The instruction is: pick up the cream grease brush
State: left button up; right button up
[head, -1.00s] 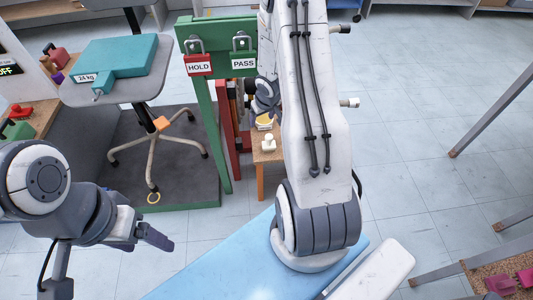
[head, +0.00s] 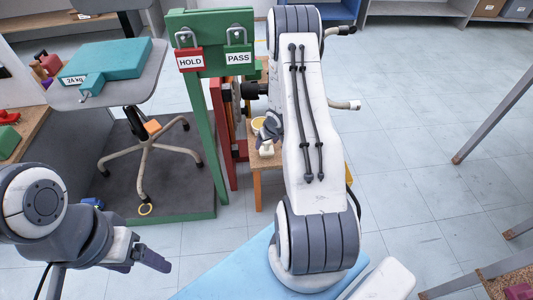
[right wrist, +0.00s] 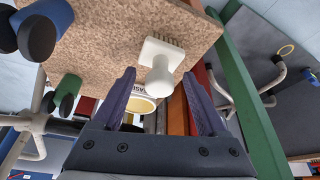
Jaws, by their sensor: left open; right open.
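The cream grease brush (right wrist: 160,66) stands on a speckled brown board in the right wrist view, its bristles showing at one end and its rounded handle toward me. It also shows small in the head view (head: 266,147) on a low wooden stand (head: 268,160). My right gripper (right wrist: 158,76) is open, with one finger on each side of the brush in the picture; I cannot tell whether they touch it. In the head view my right arm partly hides this gripper (head: 268,129). My left gripper (head: 150,261) is open and empty at the lower left.
Green (right wrist: 262,125) and red posts stand beside the board.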

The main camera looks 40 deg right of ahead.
jog(key=shift+w+f, duration=0.2)
jog(key=shift+f, duration=0.25)
jog(key=shift+d, duration=0.1)
grip_shut()
jog(key=shift+r, duration=0.2)
notch_tip(320, 180, up, 4)
jog(key=p, duration=0.3)
jog(key=shift+r, duration=0.1)
jog(key=s+d+r+p, duration=0.6)
jog(key=s+d, duration=0.1)
jog(key=s, duration=0.1)
jog(key=shift+s+d+r+p, duration=0.25)
jog(key=shift+s+d+p, duration=0.05)
jog(key=shift+d+p, duration=0.1)
